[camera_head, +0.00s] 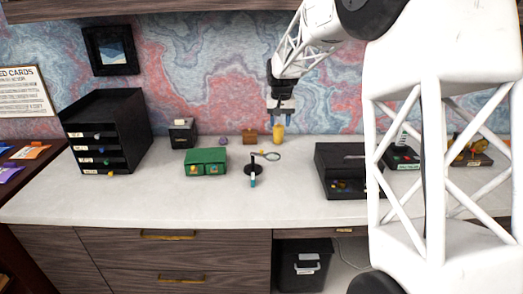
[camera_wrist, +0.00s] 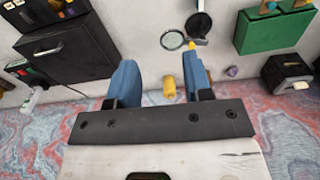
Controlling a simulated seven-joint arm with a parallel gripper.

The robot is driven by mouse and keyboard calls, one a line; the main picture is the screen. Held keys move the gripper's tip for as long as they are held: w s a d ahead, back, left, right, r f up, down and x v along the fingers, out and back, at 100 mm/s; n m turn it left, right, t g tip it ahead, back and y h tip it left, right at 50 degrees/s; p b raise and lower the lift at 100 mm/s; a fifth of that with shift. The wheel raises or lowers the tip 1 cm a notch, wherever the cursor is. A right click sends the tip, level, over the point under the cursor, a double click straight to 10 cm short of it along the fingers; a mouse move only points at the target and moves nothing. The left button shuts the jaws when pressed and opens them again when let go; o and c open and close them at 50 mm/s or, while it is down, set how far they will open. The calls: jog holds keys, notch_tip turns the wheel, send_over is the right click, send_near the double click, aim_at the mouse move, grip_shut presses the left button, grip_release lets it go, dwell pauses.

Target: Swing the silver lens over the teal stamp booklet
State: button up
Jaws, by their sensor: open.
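The magnifier stand (camera_head: 253,169) has a dark round base on the white desktop. Its round lens (camera_head: 271,157) in a thin rim juts out to the right; in the wrist view the lens (camera_wrist: 172,40) lies near the top centre. A small teal item (camera_head: 253,181) is in front of the base; it is too small to tell whether it is the stamp booklet. My gripper (camera_head: 283,110) points down above the back of the desk, behind the lens. In the wrist view its blue fingers (camera_wrist: 160,72) are apart, with nothing held between them.
A yellow object (camera_head: 278,133) stands at the back, below my gripper. A green box (camera_head: 206,162) is left of the stand, and a black box (camera_head: 340,165) is right. A black drawer unit (camera_head: 107,130) stands far left. The front of the desktop is clear.

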jog(key=shift+g, duration=0.3)
jog(key=w+a+f, duration=0.2)
jog(key=w+f, duration=0.2)
jog(key=w, duration=0.1)
jog(key=w+a+f, duration=0.2)
jog(key=w+f, duration=0.3)
jog(key=w+a+f, duration=0.2)
jog(key=w+f, duration=0.3)
jog(key=w, duration=0.1)
jog(key=shift+a, duration=0.1)
jog(key=shift+s+f, duration=0.1)
jog(key=shift+f, duration=3.75)
grip_shut()
